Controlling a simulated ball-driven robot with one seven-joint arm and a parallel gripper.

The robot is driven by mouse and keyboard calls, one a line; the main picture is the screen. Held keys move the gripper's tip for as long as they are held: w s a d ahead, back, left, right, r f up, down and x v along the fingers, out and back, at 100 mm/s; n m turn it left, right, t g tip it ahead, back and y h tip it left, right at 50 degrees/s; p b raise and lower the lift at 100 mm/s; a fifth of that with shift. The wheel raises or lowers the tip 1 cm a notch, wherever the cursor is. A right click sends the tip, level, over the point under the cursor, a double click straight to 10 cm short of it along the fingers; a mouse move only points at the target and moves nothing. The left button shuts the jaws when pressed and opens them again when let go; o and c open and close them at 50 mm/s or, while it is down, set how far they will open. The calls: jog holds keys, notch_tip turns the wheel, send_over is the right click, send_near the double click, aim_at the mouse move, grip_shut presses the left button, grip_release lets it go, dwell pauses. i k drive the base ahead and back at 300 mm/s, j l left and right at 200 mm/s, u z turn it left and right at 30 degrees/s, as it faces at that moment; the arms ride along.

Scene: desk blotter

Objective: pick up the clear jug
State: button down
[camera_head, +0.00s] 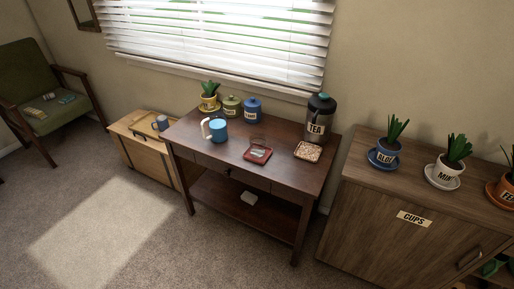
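A small see-through vessel, which looks like the clear jug (257,143), stands on the dark wooden table (190,138). It is faint and small, so its handle and exact shape are hard to tell. It is at or just behind a flat red item (257,155); I cannot tell whether they touch. My gripper is not in view.
A blue mug with a white handle (218,130) stands to its left. Canisters and a potted plant (209,101) line the back. A cabinet (414,240) adjoins; carpet lies in front.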

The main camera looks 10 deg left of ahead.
aim_at(215, 127)
jog(key=i+j, duration=1.55)
jog(key=i, duration=0.2)
jog(key=k+j+u, duration=0.05)
